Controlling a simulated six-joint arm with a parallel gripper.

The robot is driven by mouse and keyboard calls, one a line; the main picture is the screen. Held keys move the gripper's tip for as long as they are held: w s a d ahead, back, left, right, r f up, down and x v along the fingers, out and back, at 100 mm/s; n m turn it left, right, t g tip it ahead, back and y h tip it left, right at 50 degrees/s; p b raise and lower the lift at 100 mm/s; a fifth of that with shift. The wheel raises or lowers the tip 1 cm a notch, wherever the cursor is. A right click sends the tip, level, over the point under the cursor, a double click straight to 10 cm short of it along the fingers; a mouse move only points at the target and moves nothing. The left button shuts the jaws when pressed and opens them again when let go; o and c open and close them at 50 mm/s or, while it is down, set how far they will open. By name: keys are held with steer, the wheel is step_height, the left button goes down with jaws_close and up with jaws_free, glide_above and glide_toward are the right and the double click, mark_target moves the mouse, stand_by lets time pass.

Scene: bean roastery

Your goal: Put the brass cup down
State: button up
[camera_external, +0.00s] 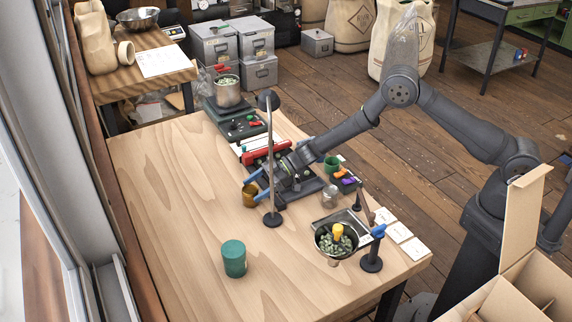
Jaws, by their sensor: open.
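The brass cup (249,196) stands upright on the wooden table (180,215), left of the thin metal stand. My gripper (259,185) reaches in from the right, low over the table, with its blue fingertips at the cup. The jaws are open, with the cup at or between the fingertips. I cannot tell whether either finger touches it. The metal stand's pole partly hides my gripper.
The pole stand (273,219) rises close beside my gripper. A green canister (233,259) stands toward the front. A pan of green beans (335,241) is at the right. A scale with a pot (227,91) is at the back. The table's left side is clear.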

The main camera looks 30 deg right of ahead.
steer(key=c, duration=1.2)
